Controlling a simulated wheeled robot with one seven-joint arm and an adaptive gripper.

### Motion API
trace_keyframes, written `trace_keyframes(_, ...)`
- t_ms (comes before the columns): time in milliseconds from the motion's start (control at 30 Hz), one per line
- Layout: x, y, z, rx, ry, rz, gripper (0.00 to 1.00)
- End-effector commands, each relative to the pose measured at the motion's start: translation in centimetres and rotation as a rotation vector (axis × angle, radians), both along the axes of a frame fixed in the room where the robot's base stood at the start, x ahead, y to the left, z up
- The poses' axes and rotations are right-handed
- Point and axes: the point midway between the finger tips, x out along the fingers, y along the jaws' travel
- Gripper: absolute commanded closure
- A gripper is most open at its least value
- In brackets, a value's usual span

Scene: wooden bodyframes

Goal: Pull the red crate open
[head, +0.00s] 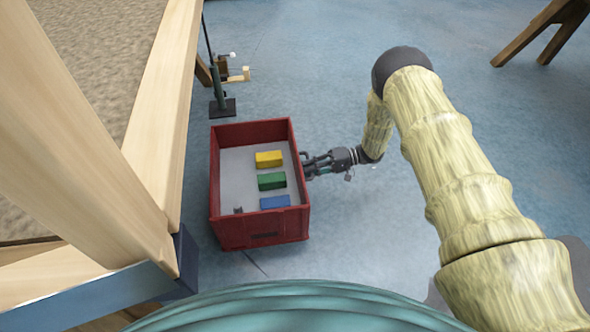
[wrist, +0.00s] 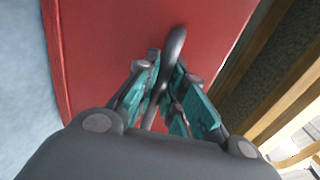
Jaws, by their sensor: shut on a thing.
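The red crate (head: 262,228) stands open at the top in the middle of the head view, beside the wooden frame. Its red face fills much of the wrist view (wrist: 100,50). My gripper (head: 306,164) is at the crate's right side, pointing left at it. In the wrist view my gripper (wrist: 170,85) has its teal-padded fingers closed on a dark curved handle (wrist: 174,45) on the red face. Inside the crate lie a yellow block (head: 269,159), a green block (head: 272,181) and a blue block (head: 275,202).
A pale wooden frame (head: 160,120) with a blue-grey metal foot runs along the crate's left. A dark stand (head: 221,105) is behind the crate. Wooden legs (head: 545,35) stand at the far right.

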Motion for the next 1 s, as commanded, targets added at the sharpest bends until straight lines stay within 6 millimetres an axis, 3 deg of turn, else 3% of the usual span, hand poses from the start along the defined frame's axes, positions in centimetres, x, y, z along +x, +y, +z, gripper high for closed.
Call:
trace_keyframes(200,0.7,-4.7,0.0,-0.003,-0.002,-0.004,1.00)
trace_keyframes(400,0.9,-7.1,0.0,-0.002,-0.001,-0.004,1.00)
trace_keyframes(600,1.0,-8.1,0.0,0.000,0.000,-0.004,1.00)
trace_keyframes(967,1.0,-8.3,-0.1,0.000,0.000,-0.003,1.00)
trace_keyframes(1000,1.0,-8.3,-0.1,0.000,0.000,-0.003,0.87)
